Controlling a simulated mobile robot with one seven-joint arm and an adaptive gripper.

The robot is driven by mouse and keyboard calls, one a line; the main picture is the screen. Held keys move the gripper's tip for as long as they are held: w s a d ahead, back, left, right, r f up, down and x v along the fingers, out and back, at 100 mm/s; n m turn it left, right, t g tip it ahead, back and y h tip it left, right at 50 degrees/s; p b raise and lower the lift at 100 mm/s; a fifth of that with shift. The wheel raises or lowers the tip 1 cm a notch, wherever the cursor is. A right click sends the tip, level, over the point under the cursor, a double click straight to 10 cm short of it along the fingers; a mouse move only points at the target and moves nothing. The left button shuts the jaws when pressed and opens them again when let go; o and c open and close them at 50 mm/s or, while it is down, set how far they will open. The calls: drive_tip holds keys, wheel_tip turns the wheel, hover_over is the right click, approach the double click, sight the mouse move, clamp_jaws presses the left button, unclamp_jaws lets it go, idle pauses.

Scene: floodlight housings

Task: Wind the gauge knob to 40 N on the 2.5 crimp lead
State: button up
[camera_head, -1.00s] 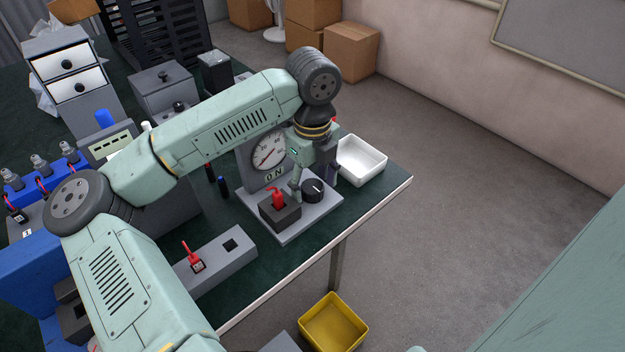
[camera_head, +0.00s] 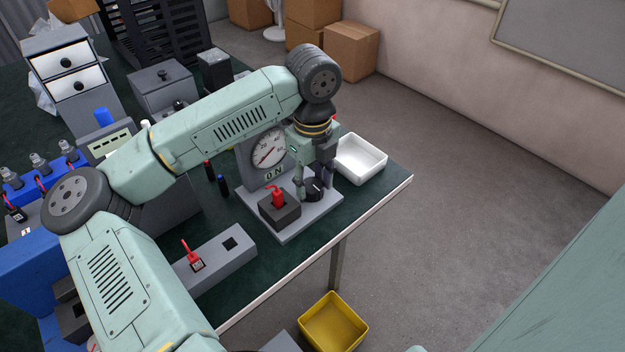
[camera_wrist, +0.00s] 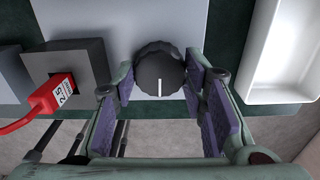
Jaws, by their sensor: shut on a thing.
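The black ribbed gauge knob (camera_wrist: 159,72) with a white pointer line sits on the grey gauge base plate (camera_head: 290,226). My gripper (camera_wrist: 160,85) is shut on the knob, its purple pads on either side of it; it also shows over the knob in the head view (camera_head: 313,183). The white pointer line points toward the bottom of the wrist view.
A white tray (camera_head: 361,158) stands right of the gauge at the table edge. A grey holder (camera_head: 216,262) with another red lead (camera_head: 194,258) lies in front. A yellow bin (camera_head: 333,324) stands below the table. Blue and black tools lie left of the gauge.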

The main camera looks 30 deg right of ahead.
drive_tip(key=shift+f, duration=0.1)
drive_tip(key=m+b, duration=0.2)
drive_tip(key=b, duration=0.1)
drive_tip(key=shift+f, duration=0.15)
drive_tip(key=m+b, duration=0.2)
drive_tip(key=shift+m+b, duration=0.3)
drive_tip(key=shift+m, duration=0.1)
drive_tip(key=m+b, duration=0.2)
drive_tip(key=m, duration=0.1)
drive_tip(key=shift+r+m+b, duration=0.25)
drive_tip(key=shift+m+b, duration=0.4)
drive_tip(key=shift+m, duration=1.05)
drive_tip(key=o, duration=1.2)
drive_tip(key=shift+c, duration=0.2)
